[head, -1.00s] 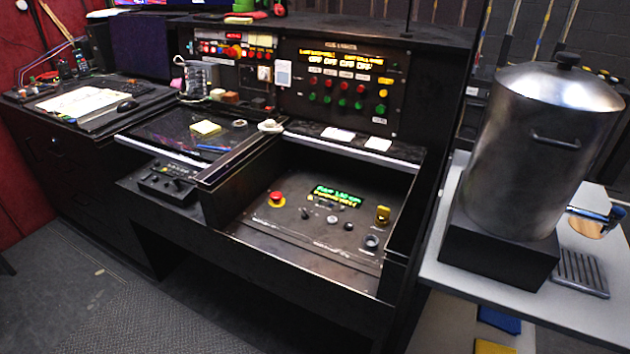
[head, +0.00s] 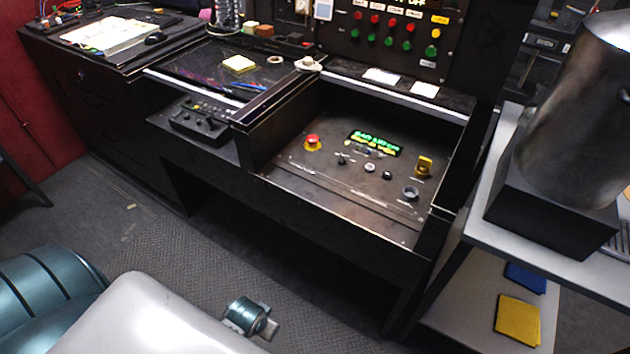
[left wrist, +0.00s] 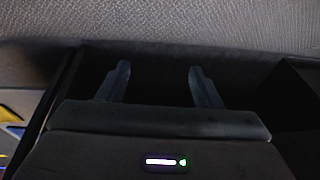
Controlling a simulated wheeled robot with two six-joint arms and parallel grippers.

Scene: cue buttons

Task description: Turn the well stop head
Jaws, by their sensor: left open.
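The stop head is a red mushroom knob on a yellow base (head: 312,142). It sits at the far left of the sunken dark panel (head: 340,195) in the console's well. In the left wrist view my left gripper (left wrist: 158,67) has its two fingers apart with nothing between them, over dark surfaces and grey textured floor. The stop head does not show in that view. My right gripper is not in view.
The well has raised side walls and a front edge. A control box (head: 197,120) stands left of the well. A shelf with a metal pot (head: 580,110) stands right.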

